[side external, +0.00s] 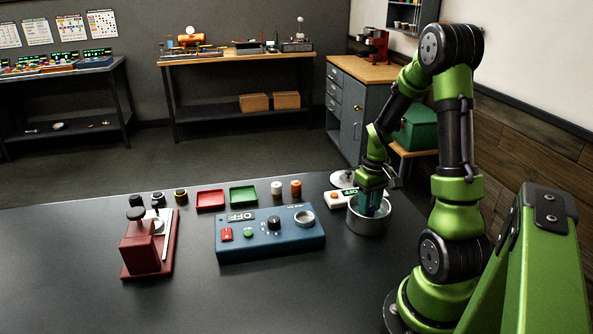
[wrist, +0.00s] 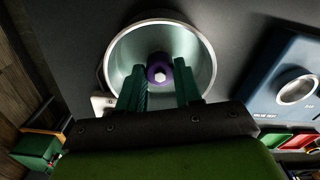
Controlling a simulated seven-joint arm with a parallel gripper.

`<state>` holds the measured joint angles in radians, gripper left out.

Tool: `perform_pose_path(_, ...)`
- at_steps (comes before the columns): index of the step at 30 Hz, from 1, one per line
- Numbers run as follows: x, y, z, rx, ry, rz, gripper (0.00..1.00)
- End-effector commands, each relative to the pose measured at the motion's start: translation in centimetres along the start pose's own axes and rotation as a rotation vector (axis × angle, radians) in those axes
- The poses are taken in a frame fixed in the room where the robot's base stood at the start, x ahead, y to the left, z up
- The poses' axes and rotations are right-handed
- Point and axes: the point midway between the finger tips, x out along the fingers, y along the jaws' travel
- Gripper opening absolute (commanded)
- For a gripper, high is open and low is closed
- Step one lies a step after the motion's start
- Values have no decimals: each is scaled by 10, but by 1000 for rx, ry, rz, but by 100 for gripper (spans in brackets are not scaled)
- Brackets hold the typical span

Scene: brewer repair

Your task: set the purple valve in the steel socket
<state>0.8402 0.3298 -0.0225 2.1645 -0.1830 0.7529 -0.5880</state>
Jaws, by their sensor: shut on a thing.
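The purple valve (wrist: 159,74) has a pale hexagonal top and sits between my fingertips in the wrist view. My gripper (side external: 373,204) reaches down into a round metal pot (side external: 368,227) and is shut on the valve. The pot hides the valve in the side view. The pot's wall (wrist: 122,52) surrounds the valve and fingers in the wrist view. The steel socket (side external: 304,219) is a ring at the right of the top of a blue box (side external: 270,244), left of the pot. The socket also shows at the right of the wrist view (wrist: 297,90). No valve shows in it.
A white switch box (side external: 337,200) stands close behind the pot. A dark red press (side external: 146,243) is at the left. The front table is clear.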

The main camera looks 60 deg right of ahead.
Motion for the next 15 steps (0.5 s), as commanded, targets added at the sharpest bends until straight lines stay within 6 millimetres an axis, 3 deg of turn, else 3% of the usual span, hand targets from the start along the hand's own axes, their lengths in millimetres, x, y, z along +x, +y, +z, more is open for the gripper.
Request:
perform_pose_path(5, -22, 0, -2, -1, 7, 3, 0)
perform_pose_path(15, -86, 0, -2, -3, 5, 2, 0)
